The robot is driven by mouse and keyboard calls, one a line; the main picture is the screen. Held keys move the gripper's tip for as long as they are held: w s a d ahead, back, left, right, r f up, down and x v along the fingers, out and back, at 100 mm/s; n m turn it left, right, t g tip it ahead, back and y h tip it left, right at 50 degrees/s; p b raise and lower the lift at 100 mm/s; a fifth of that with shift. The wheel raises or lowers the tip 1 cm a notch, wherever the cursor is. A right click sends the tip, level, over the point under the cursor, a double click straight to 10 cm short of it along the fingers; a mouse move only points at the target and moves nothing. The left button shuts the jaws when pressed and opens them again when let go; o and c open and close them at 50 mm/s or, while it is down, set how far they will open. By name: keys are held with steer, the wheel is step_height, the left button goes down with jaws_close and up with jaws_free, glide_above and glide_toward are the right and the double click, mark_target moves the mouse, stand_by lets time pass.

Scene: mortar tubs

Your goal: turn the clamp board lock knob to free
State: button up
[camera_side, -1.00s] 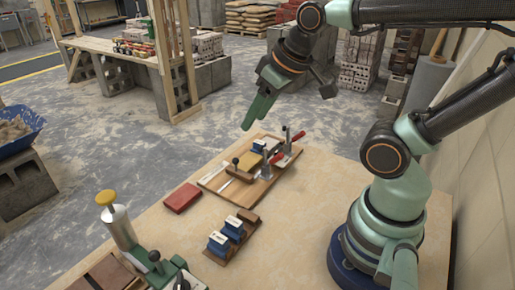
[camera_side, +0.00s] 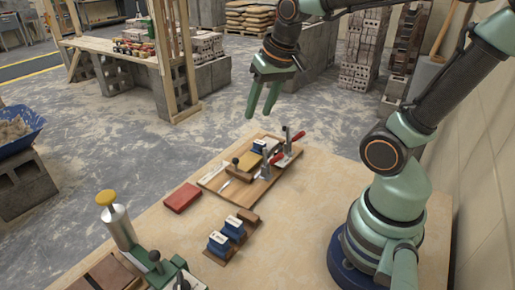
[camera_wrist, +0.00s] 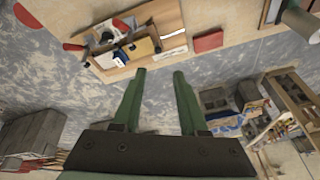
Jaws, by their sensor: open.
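The clamp board (camera_side: 262,188) is a wooden board lying on the table. A dark round knob (camera_side: 235,161), which looks like the lock knob, stands on a wooden bar at the board's left part. Its setting is too small to read. A yellow piece and a blue block (camera_side: 259,146) sit behind it, and a red-handled clamp (camera_side: 292,146) stands at the right. My gripper (camera_side: 260,113) is open and empty, pointing down in the air above and beyond the board. In the wrist view the board (camera_wrist: 172,18) is at the top, past the open fingertips (camera_wrist: 159,73).
A red block (camera_side: 182,197) lies left of the board. Blue blocks sit in a wooden holder (camera_side: 246,218) in front. A yellow-capped metal cylinder (camera_side: 122,228) and a green fixture (camera_side: 165,272) stand at the front left. The table's right middle is bare.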

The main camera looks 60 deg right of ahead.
steer(key=w+d+f+m+g, duration=0.2)
steer(key=d+f+m, duration=0.1)
steer(key=d+m, duration=0.4)
steer(key=m+g, duration=0.2)
steer(key=m, duration=0.4)
glide_toward(279, 149)
steer(key=shift+y, duration=0.3)
step_height(279, 149, down, 9)
steer(key=shift+d+r, duration=0.1)
steer(key=shift+d, duration=0.05)
jaws_close()
